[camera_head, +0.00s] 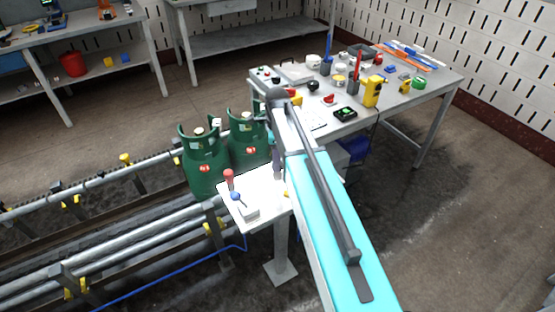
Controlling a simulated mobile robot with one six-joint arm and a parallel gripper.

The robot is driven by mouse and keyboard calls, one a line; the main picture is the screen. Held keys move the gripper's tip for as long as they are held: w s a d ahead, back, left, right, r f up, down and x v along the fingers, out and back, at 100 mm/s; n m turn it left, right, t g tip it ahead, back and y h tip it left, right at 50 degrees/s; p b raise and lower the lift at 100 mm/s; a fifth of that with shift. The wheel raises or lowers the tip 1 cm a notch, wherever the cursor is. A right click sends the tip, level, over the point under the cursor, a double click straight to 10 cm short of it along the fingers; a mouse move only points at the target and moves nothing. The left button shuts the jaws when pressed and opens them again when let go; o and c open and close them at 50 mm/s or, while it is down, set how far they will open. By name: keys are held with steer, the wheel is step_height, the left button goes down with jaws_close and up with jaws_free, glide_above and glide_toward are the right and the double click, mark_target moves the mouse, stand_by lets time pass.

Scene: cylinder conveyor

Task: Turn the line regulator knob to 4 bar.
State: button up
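I cannot clearly pick out a line regulator knob, and no pressure reading is legible. A small white stand (262,203) at the centre carries a red-topped lever (229,177) and a blue-topped lever (236,196) beside a small grey box (249,213). My arm reaches from the bottom right to above the stand. A dark grey vertical part, apparently my gripper (277,172), hangs at the stand's back right. Its fingers are too small to tell open from shut, and I see nothing held. My arm hides the stand's right side.
Two green gas cylinders (204,168) stand directly behind the stand, on the conveyor side. The roller conveyor (100,195) runs off to the left. A workbench (432,88) crowded with tools stands behind my arm. Floor at the right is clear.

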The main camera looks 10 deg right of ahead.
steer(key=shift+f, duration=0.8)
steer(key=c, duration=1.1)
steer(key=shift+o, duration=0.2)
